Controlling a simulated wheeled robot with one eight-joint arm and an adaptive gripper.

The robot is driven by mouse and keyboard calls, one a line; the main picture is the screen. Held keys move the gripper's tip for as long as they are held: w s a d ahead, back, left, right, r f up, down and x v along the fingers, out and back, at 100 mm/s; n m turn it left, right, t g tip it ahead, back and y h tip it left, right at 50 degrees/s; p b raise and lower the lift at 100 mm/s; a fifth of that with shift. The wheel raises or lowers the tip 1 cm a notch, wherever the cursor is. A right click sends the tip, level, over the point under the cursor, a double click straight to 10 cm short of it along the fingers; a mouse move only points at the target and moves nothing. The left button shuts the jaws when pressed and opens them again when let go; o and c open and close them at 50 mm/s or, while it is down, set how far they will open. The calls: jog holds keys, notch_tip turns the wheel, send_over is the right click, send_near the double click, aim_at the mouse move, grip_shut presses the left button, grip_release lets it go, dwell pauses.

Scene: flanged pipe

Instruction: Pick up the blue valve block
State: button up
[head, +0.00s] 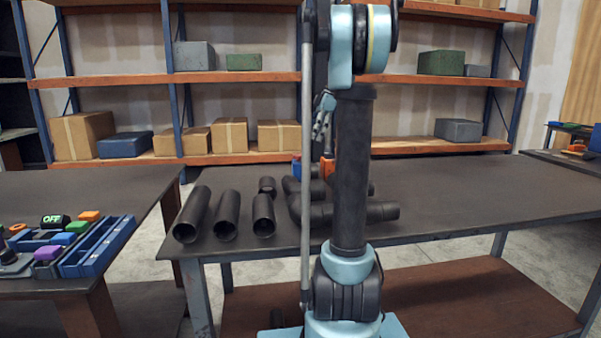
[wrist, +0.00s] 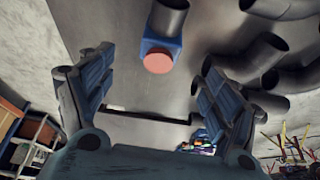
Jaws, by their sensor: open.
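The blue valve block (wrist: 176,46) shows in the wrist view at the top centre, with a round salmon-red disc on its near face and a dark pipe end against its far side. In the head view, a small blue and red piece (head: 297,168) shows on the table beside my arm, partly hidden; it looks like the same block. My gripper (wrist: 150,78) is open and empty in the wrist view. The block lies beyond the fingertips, between their lines, and is not touched. In the head view my gripper (head: 322,118) hangs above the table, partly behind my arm.
Several black pipes (head: 227,215) lie on the dark table (head: 470,190), with joined pipe pieces (head: 382,211) behind my arm. More pipe ends (wrist: 262,58) show right of the block in the wrist view. The table's right side is clear. A left table holds a blue tray (head: 100,247).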

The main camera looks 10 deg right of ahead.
aim_at(298, 171)
jog(key=x, duration=1.6)
jog(key=shift+f, duration=0.3)
jog(key=shift+s, duration=0.1)
grip_shut()
